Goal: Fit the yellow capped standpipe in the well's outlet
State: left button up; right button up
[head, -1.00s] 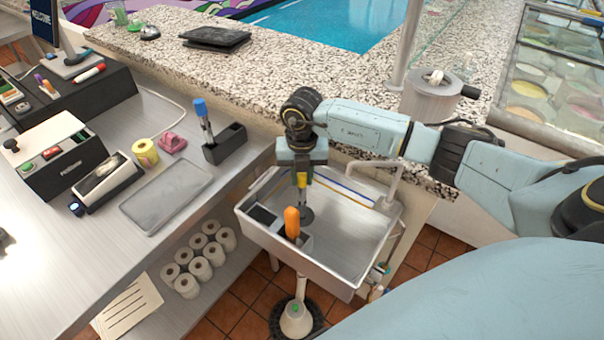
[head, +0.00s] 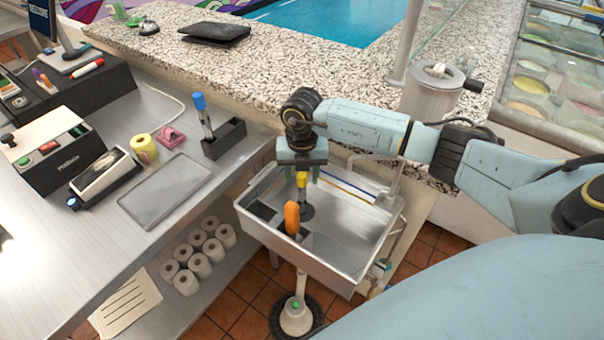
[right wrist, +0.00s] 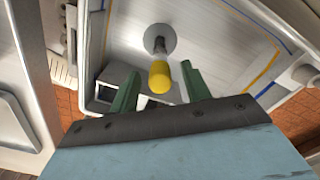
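The yellow capped standpipe (head: 302,180) stands roughly upright in the metal well (head: 345,262). In the right wrist view its yellow cap (right wrist: 160,77) faces the camera, and its grey lower end meets the round outlet disc (right wrist: 160,39). The disc also shows in the head view (head: 307,211). How deep the pipe sits is hidden. My right gripper (head: 299,174) is above the well, open, with one green finger on each side of the cap and gaps between. My left gripper is not in view.
An orange-handled tool (head: 291,218) stands in small compartments at the well's left side. A speckled counter (head: 350,95) runs behind, and a faucet (head: 392,172) rises at the well's back right. A steel worktop (head: 60,240) with a tray (head: 165,190) lies to the left.

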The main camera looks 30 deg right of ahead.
notch_tip(320, 180, up, 14)
jog(key=shift+f, duration=0.25)
dwell(0.3)
jog(key=shift+f, duration=0.1)
dwell(0.4)
